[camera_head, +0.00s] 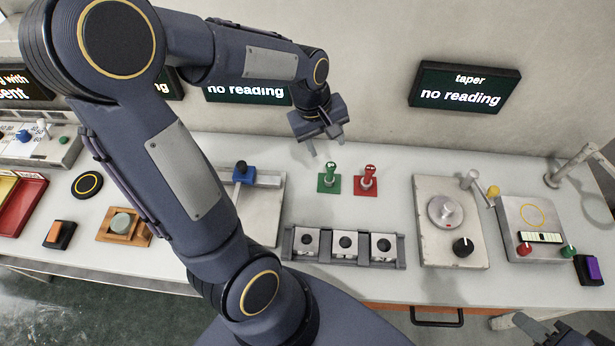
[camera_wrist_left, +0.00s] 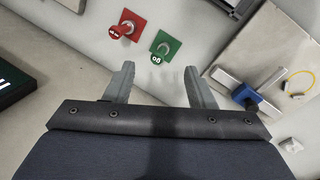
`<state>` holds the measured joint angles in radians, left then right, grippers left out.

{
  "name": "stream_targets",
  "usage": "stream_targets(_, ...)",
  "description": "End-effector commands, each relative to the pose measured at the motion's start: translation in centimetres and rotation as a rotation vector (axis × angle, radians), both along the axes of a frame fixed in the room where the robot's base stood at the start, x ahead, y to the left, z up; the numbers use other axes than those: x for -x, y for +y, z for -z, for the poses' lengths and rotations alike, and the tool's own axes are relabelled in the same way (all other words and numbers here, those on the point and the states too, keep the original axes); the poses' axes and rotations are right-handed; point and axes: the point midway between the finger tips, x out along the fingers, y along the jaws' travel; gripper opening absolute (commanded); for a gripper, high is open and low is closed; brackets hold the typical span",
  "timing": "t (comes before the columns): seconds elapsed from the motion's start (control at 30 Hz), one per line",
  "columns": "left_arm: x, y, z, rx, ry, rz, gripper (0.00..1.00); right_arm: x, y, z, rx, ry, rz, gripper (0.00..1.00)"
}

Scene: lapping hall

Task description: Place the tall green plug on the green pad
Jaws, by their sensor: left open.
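The green plug (camera_head: 331,169) has a green labelled head and a grey lower part. It stands upright on the square green pad (camera_head: 321,188) at the back middle of the bench. The plug's labelled head (camera_wrist_left: 157,58) and the pad (camera_wrist_left: 174,40) also show in the left wrist view. My left gripper (camera_head: 327,149) is open and empty, above and behind the plug, apart from it. Its two fingers (camera_wrist_left: 160,80) are spread in the left wrist view. My right gripper (camera_head: 525,326) shows only partly at the bottom right; its jaws are unclear.
A red plug (camera_head: 368,173) stands on a red pad (camera_head: 359,190) close by on the right. A rack (camera_head: 345,263) of three bored blocks lies in front. A blue-handled device (camera_head: 266,181) is to the left, a dial plate (camera_head: 447,240) to the right.

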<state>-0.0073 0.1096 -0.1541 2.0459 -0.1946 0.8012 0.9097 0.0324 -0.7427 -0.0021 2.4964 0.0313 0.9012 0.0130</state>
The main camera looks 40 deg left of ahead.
Motion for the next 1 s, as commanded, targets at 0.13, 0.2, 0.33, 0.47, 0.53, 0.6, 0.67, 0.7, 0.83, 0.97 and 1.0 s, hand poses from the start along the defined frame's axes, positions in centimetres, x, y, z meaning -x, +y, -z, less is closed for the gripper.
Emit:
stream_targets(0.13, 6.0, -1.7, -4.8, 0.017, -0.186, 0.257, 0.50, 0.0, 0.0, 0.0, 0.000, 0.000, 0.000, 0.36)
stream_targets(0.2, 8.6, -2.6, -6.0, 0.004, -0.269, 0.375, 0.50, 0.0, 0.0, 0.0, 0.000, 0.000, 0.000, 0.36)
stream_targets(0.33, 12.4, -4.2, -7.0, -0.041, -0.396, 0.565, 0.50, 0.0, 0.0, 0.0, 0.000, 0.000, 0.000, 0.36)
stream_targets(0.47, 14.6, -5.2, -7.0, -0.082, -0.474, 0.682, 0.50, 0.0, 0.0, 0.0, 0.000, 0.000, 0.000, 0.36)
stream_targets(0.53, 15.2, -5.5, -6.9, -0.096, -0.495, 0.716, 0.50, 0.0, 0.0, 0.0, 0.000, 0.000, 0.000, 0.36)
stream_targets(0.6, 15.5, -5.7, -6.9, -0.104, -0.504, 0.735, 0.50, 0.0, 0.0, 0.0, 0.000, 0.000, 0.000, 0.36)
stream_targets(0.67, 15.5, -5.7, -6.9, -0.105, -0.506, 0.740, 0.50, 0.0, 0.0, 0.0, 0.000, 0.000, 0.000, 0.36)
stream_targets(0.7, 15.5, -5.7, -6.9, -0.105, -0.506, 0.740, 0.50, 0.0, 0.0, 0.0, 0.000, 0.000, 0.000, 0.36)
stream_targets(0.83, 15.5, -5.7, -6.9, -0.105, -0.506, 0.739, 0.50, 0.0, 0.0, 0.0, 0.000, 0.000, 0.000, 0.36)
stream_targets(0.97, 15.5, -5.7, -5.6, -0.104, -0.506, 0.738, 0.50, 0.0, 0.0, 1.3, 0.000, 0.000, 0.000, 0.36)
stream_targets(1.0, 15.5, -5.7, -4.8, -0.104, -0.506, 0.738, 0.50, 0.0, 0.0, 2.1, 0.000, 0.000, 0.000, 0.36)
